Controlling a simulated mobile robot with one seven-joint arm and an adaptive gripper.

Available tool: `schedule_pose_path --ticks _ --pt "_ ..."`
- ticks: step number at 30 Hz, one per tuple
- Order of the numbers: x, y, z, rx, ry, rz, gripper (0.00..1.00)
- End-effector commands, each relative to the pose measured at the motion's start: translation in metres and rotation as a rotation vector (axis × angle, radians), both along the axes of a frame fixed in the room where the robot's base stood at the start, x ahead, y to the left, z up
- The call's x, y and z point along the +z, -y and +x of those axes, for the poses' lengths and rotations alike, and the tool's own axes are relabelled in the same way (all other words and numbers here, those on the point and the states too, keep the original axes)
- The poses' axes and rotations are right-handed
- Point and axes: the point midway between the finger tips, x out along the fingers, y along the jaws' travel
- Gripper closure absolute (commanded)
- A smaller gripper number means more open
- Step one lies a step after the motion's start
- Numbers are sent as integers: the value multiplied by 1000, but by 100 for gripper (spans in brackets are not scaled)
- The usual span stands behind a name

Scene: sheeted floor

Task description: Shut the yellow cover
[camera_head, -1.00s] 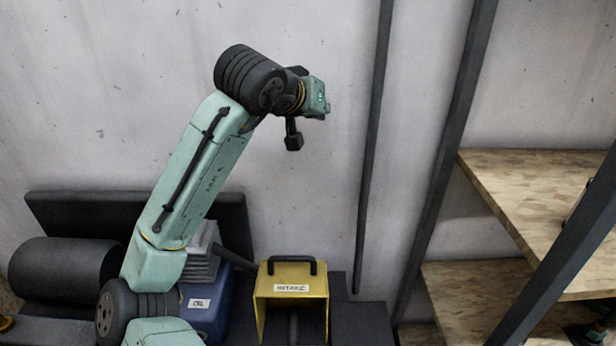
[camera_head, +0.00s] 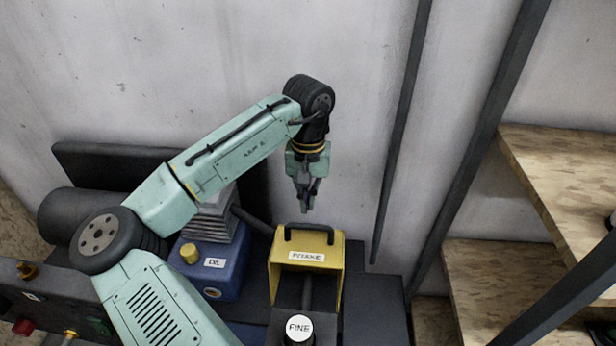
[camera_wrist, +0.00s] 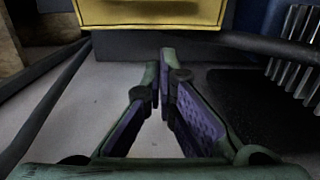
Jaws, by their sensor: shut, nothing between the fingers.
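The yellow cover (camera_head: 307,254) has a black handle on top and a white label on its face. It stands raised over a dark machine part with a round white "FINE" knob (camera_head: 299,327) in front. My gripper (camera_head: 307,211) points down, shut and empty, just above and behind the cover's handle, apart from it. In the wrist view the cover's yellow edge (camera_wrist: 150,14) shows at the top, beyond my fingertips (camera_wrist: 160,52). The cover's hinge cannot be made out.
A blue box (camera_head: 212,268) with a yellow cap and a grey ribbed part stands left of the cover. A dark upright post (camera_head: 400,130) and wooden shelves (camera_head: 500,270) stand to the right. The pale wall is close behind.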

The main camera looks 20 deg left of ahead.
Motion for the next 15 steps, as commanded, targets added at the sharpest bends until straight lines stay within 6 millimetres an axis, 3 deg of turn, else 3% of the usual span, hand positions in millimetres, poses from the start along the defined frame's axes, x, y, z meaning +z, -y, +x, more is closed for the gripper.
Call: schedule_pose_path --ticks 6,15 --pt "8 5 -26 -1 3 2 100" --pt "10 8 -37 -1 1 -1 100"
